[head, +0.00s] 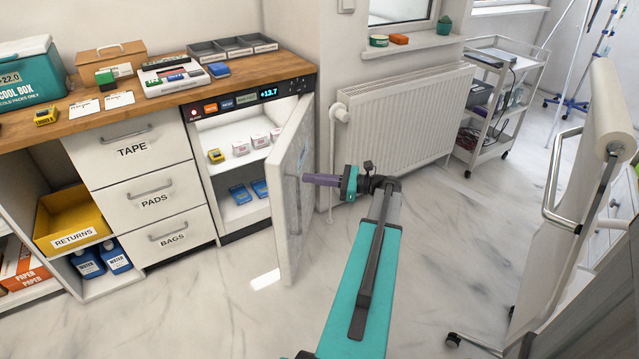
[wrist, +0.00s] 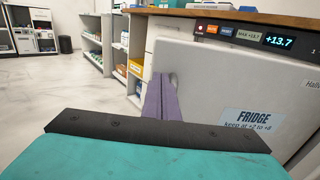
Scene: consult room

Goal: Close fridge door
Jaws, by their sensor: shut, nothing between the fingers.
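The fridge door (head: 292,190) stands open under the counter, swung out from its right side. Its outer face fills much of the wrist view and carries a FRIDGE label (wrist: 248,120). The fridge interior (head: 235,170) shows shelves with small boxes and blue packs. My gripper (head: 308,179) is on the right of the door, by its outer face, with purple fingers shut and empty. The fingers also show in the wrist view (wrist: 158,98), pointing at the door's face near its free edge. I cannot tell whether they touch it.
A radiator (head: 400,120) is on the wall right of the fridge, with a pipe at its left end. White drawers (head: 140,190) stand left of the fridge. A trolley (head: 500,95) and a paper-roll couch (head: 570,190) are to the right. The floor before the fridge is clear.

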